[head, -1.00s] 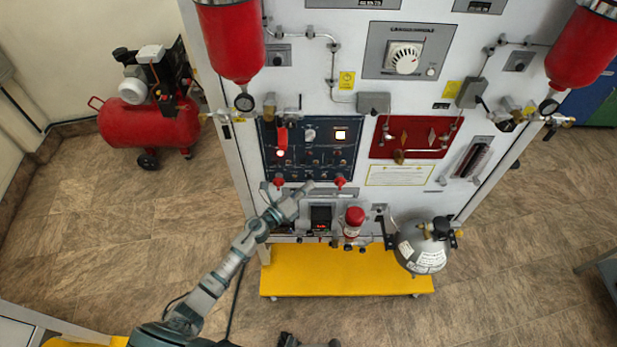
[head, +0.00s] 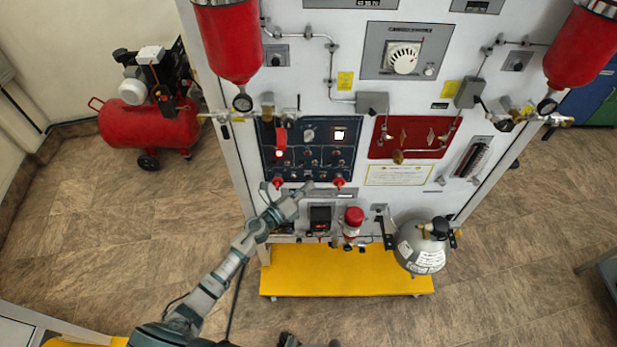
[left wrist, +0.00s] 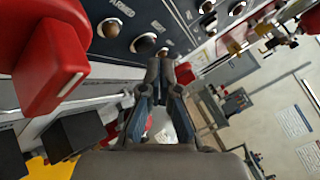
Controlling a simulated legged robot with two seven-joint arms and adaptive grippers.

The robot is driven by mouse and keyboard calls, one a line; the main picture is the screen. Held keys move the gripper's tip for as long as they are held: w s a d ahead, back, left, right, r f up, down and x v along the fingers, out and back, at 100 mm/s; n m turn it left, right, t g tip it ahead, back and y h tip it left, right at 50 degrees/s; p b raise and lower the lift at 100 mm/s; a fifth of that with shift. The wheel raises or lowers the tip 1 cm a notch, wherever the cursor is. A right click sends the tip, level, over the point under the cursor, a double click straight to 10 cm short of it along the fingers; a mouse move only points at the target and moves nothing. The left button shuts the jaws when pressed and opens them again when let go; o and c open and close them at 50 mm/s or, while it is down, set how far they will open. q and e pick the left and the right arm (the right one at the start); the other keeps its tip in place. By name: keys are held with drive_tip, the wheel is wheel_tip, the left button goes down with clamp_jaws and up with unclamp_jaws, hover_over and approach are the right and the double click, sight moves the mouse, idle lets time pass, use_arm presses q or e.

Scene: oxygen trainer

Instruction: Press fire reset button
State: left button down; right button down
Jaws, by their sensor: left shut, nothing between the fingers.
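The dark blue control panel (head: 328,165) on the white trainer front carries small switches and round buttons, a lit red lamp (head: 280,154) and a lit white square (head: 339,134). My left gripper (head: 307,187) is shut and empty at the panel's lower edge, between two red knobs.
A large red part (left wrist: 50,65) is close on the left in the wrist view. Red knobs (head: 278,182) (head: 339,181) flank the gripper. Below are a red-capped fitting (head: 354,216) and a grey tank (head: 421,247). A yellow base (head: 345,272) juts out at the floor.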

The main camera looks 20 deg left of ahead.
use_arm(q)
drive_tip(key=shift+w, duration=0.1)
drive_tip(key=shift+w+a, duration=0.25)
drive_tip(key=shift+a, duration=0.1)
drive_tip(key=shift+w, duration=0.25)
idle(0.6)
drive_tip(key=shift+w, duration=0.1)
drive_tip(key=shift+r, duration=0.1)
idle(0.3)
drive_tip(key=shift+s+d, duration=0.3)
drive_tip(key=shift+s, duration=0.45)
